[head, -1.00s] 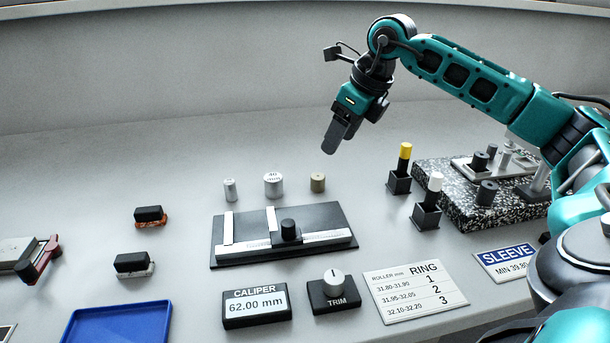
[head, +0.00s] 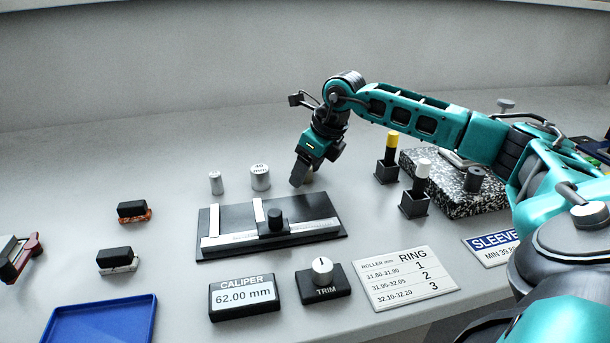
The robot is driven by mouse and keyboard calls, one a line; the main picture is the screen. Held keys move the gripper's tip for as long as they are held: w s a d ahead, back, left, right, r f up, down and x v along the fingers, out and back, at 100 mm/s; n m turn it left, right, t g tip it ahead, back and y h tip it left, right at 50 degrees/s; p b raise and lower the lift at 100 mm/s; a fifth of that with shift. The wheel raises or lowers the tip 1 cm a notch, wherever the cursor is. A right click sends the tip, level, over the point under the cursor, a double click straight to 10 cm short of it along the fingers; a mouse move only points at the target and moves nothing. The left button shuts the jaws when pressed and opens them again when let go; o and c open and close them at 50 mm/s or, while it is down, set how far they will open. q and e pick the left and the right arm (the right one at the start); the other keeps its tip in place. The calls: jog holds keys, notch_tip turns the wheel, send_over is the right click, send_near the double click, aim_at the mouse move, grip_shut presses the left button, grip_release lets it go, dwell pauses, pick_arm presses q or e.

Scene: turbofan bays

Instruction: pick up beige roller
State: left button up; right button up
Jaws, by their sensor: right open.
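The beige roller is not visible now; my right gripper (head: 301,174) covers the spot to the right of the silver cylinders where it stood. The gripper's fingers point down there, low over the table behind the caliper fixture. The jaws are open. I cannot tell whether the roller is between the fingers or behind them. My left gripper is not in view.
A small silver cylinder (head: 215,183) and a wider silver one (head: 260,178) stand left of the gripper. The black caliper fixture (head: 330,231) lies in front. Black holders with a yellow-topped plug (head: 391,142) and white-topped plug (head: 422,170) stand right, by a speckled block (head: 463,203).

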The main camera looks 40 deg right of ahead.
jog(key=shift+c, duration=0.2)
jog(key=shift+r, duration=0.1)
grip_shut()
dwell(0.4)
